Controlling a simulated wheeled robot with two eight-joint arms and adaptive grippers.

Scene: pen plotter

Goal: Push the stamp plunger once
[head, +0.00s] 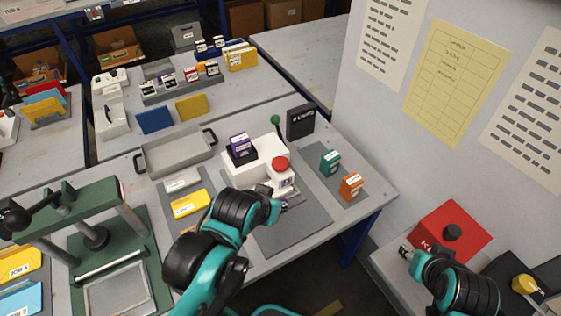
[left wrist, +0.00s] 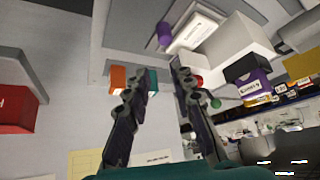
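A white machine (head: 250,152) stands on the table with a red domed button (head: 280,163) on its front block; I take this red top to be the stamp plunger. In the left wrist view a little red (left wrist: 199,80) shows behind one finger, mostly hidden. My left gripper (head: 280,200) is in front of the machine's front block, below the red top in the picture. In the left wrist view its two fingers (left wrist: 160,78) are apart with nothing between them.
A purple box (head: 239,142) sits in a black holder on the machine. A green ball lever (head: 275,119) and a black box (head: 300,122) stand behind it. Teal (head: 330,162) and orange (head: 351,186) boxes stand to the right. The red box (head: 450,232) has a black knob.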

